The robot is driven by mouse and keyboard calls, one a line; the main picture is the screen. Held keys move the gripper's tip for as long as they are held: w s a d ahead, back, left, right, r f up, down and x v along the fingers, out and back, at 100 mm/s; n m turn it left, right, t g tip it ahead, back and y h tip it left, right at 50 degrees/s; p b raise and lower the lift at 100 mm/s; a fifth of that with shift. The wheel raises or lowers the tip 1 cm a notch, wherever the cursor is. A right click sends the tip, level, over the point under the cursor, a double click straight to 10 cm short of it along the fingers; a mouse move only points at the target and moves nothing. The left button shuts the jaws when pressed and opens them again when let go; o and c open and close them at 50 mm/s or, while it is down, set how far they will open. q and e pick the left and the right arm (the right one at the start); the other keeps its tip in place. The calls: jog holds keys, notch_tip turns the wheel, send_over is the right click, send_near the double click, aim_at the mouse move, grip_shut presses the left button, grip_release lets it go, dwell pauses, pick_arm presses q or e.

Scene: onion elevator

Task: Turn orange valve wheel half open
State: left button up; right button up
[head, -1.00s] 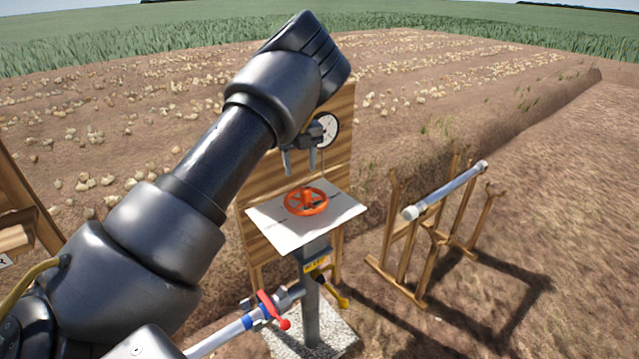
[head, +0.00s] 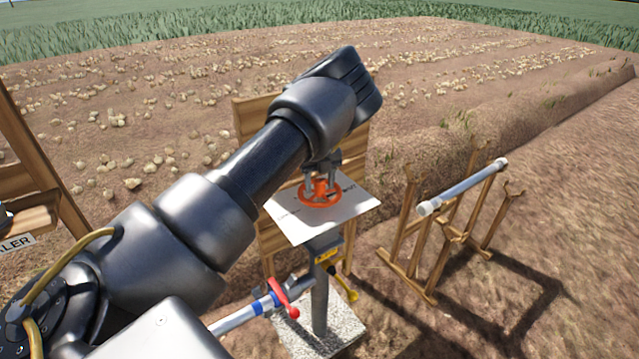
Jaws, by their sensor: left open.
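The orange valve wheel (head: 321,199) lies flat over a white plate (head: 347,209) on top of a grey post (head: 319,300). My left gripper (head: 320,194) points down at the wheel from above, with its two fingers apart at the hub. The fingertips overlap the middle of the wheel in the head view; I cannot tell whether they touch it. The left gripper is open. My left arm crosses the picture from the lower left and hides part of the wooden board behind. My right gripper is out of view.
A red-handled valve (head: 283,293) on a blue and white pipe joins the post low down. A wooden rack (head: 446,240) carrying a grey pipe (head: 462,187) stands to the right. A wooden frame (head: 38,170) stands at the left edge.

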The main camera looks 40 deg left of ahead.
pick_arm(q)
jog(key=shift+f, duration=0.4)
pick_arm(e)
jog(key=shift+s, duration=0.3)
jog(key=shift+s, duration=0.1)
pick_arm(q)
jog(key=shift+c, duration=0.4)
jog(key=c, duration=0.9)
